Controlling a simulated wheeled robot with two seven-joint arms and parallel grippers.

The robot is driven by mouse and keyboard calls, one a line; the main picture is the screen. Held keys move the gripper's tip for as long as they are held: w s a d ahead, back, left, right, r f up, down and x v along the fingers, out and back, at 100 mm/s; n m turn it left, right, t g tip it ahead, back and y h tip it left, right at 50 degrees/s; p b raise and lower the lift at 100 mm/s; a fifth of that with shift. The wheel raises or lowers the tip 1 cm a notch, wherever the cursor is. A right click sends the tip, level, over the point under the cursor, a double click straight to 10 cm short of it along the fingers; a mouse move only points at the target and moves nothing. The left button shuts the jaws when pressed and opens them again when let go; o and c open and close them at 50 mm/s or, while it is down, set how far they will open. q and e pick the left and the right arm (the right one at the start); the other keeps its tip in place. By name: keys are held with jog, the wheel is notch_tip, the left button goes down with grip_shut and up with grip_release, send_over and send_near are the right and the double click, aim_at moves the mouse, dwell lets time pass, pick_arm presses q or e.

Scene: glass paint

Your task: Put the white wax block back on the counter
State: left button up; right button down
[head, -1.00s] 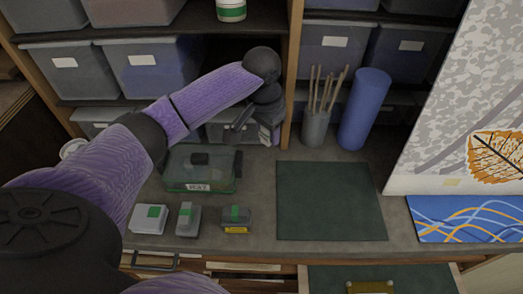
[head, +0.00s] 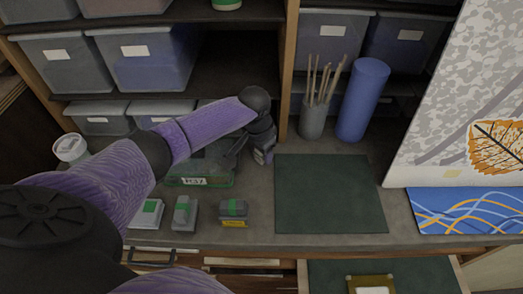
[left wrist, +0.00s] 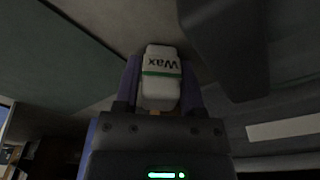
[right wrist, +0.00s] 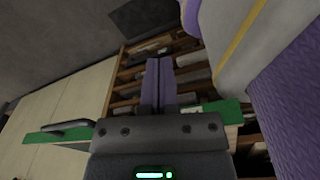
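My left gripper (head: 262,152) is low over the counter (head: 262,200), just right of the green box and near the back left corner of the dark green mat. In the left wrist view its fingers are shut on the white wax block (left wrist: 161,78), which has a green band and the word "Wax". I cannot tell whether the block touches the counter. In the head view the block is mostly hidden. My right gripper (right wrist: 160,85) has its two fingers together, with nothing between them, above an open drawer.
The green mat (head: 330,195) is bare. A cup of sticks (head: 312,120) and a blue cylinder (head: 363,100) stand at the back. An open drawer (head: 420,272) juts out in front.

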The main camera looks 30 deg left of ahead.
aim_at(258, 163)
pick_arm(q)
jog(key=shift+o, duration=1.3)
pick_arm(e)
jog(key=shift+a, duration=0.2)
jog(key=shift+a, duration=0.1)
pick_arm(q)
notch_tip(258, 163, up, 12)
jog(key=s+p, duration=0.1)
jog(key=p, duration=0.2)
jog(key=shift+s+a+r, duration=0.15)
jog(key=shift+r, duration=0.05)
pick_arm(e)
jog(key=r, duration=0.3)
jog(key=shift+w+a, duration=0.15)
jog(key=shift+a, duration=0.05)
